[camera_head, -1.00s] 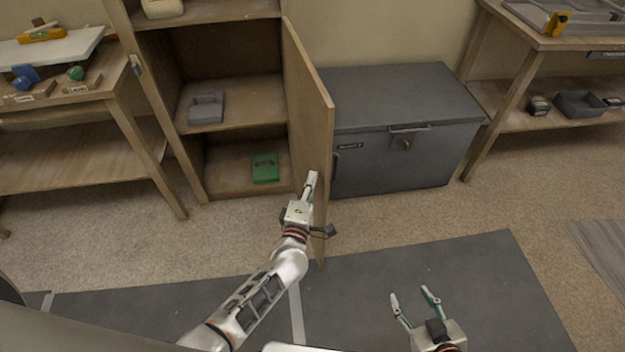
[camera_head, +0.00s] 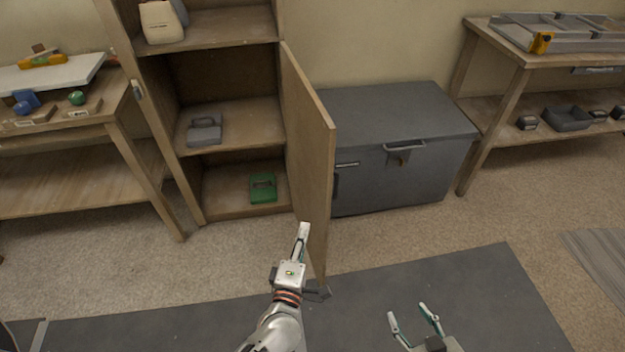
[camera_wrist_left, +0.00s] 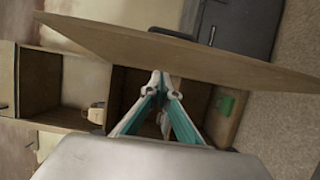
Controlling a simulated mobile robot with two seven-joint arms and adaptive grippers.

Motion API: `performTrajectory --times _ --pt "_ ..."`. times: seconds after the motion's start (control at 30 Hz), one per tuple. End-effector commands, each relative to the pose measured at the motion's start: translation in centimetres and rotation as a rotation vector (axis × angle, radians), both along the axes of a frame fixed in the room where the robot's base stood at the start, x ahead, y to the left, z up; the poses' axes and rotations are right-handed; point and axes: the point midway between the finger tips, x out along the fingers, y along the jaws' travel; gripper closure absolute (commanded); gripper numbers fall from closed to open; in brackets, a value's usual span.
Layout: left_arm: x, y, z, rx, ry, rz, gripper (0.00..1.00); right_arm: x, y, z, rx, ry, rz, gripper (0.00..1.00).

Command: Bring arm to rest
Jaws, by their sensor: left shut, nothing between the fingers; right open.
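My left gripper (camera_head: 304,232) is shut and empty. In the head view it is in front of the open cabinet door (camera_head: 312,150), close to the door's lower part; I cannot tell whether they touch. In the left wrist view its closed fingertips (camera_wrist_left: 160,78) show below the door panel (camera_wrist_left: 180,48), with the cabinet behind. My right gripper (camera_head: 408,312) is open and empty, low in the head view over the dark floor mat (camera_head: 480,290).
The wooden cabinet (camera_head: 190,185) stands open, with a grey item (camera_head: 204,130) and a green item (camera_head: 263,189) on its shelves. A grey chest (camera_head: 400,150) stands right of the door. Workbenches stand left (camera_head: 125,130) and right (camera_head: 510,90). Carpet in front is clear.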

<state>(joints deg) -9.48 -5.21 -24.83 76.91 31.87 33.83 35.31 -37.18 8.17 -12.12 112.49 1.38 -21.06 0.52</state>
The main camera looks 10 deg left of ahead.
Motion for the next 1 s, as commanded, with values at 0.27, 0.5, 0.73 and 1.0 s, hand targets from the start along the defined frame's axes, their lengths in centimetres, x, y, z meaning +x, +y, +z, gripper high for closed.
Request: performTrajectory --times 0.27,0.5,0.73,1.0 --pt "-0.7 0.2 -0.2 0.066 0.005 -0.024 1.00 0.0 0.2 0.0 0.004 0.000 -0.001 0.53" --pt "-7.2 2.7 -2.9 0.699 0.051 -0.243 1.00 0.0 0.2 0.0 0.004 0.001 -0.001 0.53" --pt "-14.5 8.7 -5.7 1.410 0.120 -0.497 1.00 0.0 0.2 -0.1 0.003 0.002 -0.002 0.53" --pt "-17.7 12.6 -6.4 1.719 0.165 -0.620 1.00 0.0 0.2 -0.1 0.003 0.002 -0.002 0.53"
